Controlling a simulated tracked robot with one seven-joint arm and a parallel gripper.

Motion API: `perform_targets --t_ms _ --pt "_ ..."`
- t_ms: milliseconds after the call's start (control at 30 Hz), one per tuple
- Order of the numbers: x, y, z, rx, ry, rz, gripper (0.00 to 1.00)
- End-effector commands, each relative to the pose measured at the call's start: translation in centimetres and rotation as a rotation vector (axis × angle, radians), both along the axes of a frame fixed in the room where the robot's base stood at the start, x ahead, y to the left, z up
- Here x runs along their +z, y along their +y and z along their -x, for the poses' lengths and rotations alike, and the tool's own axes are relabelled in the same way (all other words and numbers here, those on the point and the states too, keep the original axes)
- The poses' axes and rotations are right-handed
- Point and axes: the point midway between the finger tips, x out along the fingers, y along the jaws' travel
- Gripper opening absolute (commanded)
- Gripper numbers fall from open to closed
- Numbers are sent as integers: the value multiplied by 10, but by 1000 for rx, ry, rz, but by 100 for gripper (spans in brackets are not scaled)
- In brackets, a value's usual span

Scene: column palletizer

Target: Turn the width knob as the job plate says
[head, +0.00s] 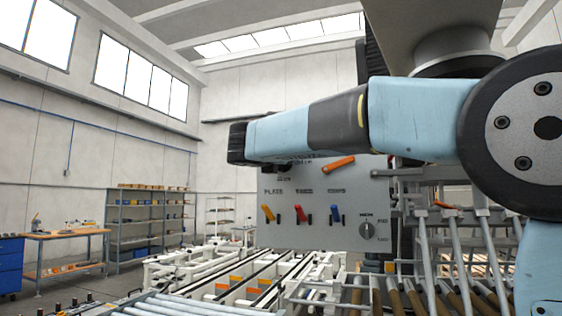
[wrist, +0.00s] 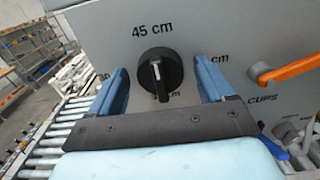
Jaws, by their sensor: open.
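The width knob (wrist: 172,79) is a round black dial with a raised ridge on the grey panel (wrist: 225,30), in the wrist view. A white mark shows on the ridge, which runs nearly upright; its marked end seems to be toward "45 cm" above. Other labels, left, right and below, are partly hidden by my fingers and the knob. My gripper (wrist: 159,77) is open, with one blue finger on each side of the knob; contact cannot be told. In the head view my gripper (head: 238,143) and arm cover the upper panel and the knob. I cannot make out a job plate.
An orange lever (wrist: 288,70) sticks out right of the knob. Yellow (head: 267,212), red (head: 300,213) and blue (head: 335,212) levers and a small grey knob (head: 367,230) sit lower on the panel. Roller conveyors (head: 180,303) run below it.

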Motion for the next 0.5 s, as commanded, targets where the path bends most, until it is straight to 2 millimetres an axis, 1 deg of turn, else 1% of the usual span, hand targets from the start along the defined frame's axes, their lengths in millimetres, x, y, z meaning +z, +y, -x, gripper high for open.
perform_targets --t_ms 267,500 --pt "0 0 -1 0 0 0 82" --pt "0 0 -1 0 0 0 59"
